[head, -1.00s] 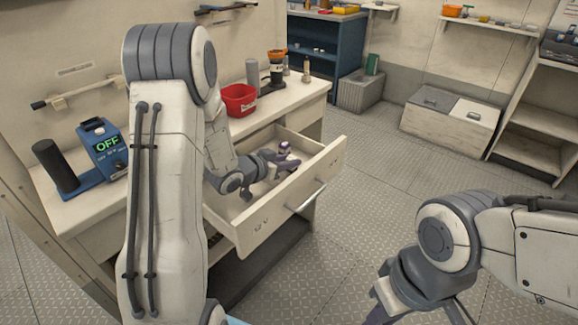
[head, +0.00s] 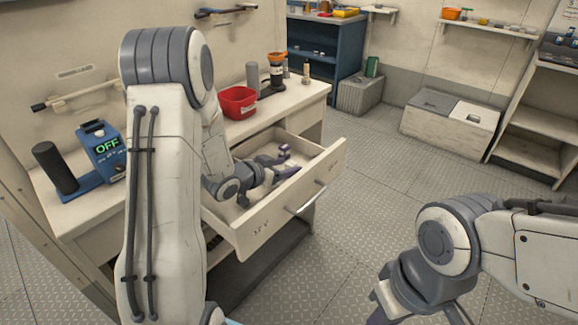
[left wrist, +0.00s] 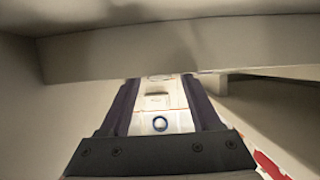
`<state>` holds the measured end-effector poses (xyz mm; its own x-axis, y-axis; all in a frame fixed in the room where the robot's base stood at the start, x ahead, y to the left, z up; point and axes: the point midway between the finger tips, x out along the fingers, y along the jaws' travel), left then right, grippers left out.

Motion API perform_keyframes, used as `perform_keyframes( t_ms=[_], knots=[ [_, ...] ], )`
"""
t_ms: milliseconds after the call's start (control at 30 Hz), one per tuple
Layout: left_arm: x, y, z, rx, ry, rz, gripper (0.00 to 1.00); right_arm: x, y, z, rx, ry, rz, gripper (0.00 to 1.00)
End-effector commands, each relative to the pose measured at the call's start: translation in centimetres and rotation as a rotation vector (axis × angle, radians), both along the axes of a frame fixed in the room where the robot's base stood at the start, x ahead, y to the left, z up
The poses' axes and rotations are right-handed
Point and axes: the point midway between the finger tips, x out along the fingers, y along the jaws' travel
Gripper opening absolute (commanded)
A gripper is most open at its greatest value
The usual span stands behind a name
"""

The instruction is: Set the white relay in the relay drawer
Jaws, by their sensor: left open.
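The relay drawer (head: 262,220) stands pulled out from the white bench. My left gripper (head: 287,161) is inside it, low between its walls, with its purple fingers open. In the left wrist view the white relay (left wrist: 158,102), with a round blue-and-white spot, lies between the open fingers of the left gripper (left wrist: 160,95). I cannot tell if the fingers touch it or how it rests on the drawer floor. In the head view I cannot make the relay out. My right gripper (head: 376,317) is mostly cut off at the bottom edge.
A red bin (head: 238,102) and an orange-topped dark item (head: 276,70) stand on the bench (head: 312,96) behind the drawer. The floor right of the drawer is clear.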

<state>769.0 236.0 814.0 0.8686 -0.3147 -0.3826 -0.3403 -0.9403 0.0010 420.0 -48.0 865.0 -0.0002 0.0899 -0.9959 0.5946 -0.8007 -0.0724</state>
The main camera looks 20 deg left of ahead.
Motion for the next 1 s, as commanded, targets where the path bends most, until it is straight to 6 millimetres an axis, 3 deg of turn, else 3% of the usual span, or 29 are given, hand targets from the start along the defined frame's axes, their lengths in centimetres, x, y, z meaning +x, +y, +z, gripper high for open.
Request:
perform_keyframes(
  t_ms=[200, 400, 1000],
  knots=[
    [-3.4, 1.3, 1.7, 0.001, -0.001, 0.004, 0.64, 0.0, 0.0, 0.4, 0.000, 0.000, 0.000, 0.27],
    [-5.3, 1.9, 2.4, 0.001, 0.000, 0.001, 0.64, 0.0, 0.0, 0.6, 0.000, 0.000, 0.000, 0.27],
    [-5.6, 2.0, 3.0, 0.000, -0.001, -0.001, 0.64, 0.0, 0.0, 1.1, 0.000, 0.000, 0.000, 0.27]
  ],
)
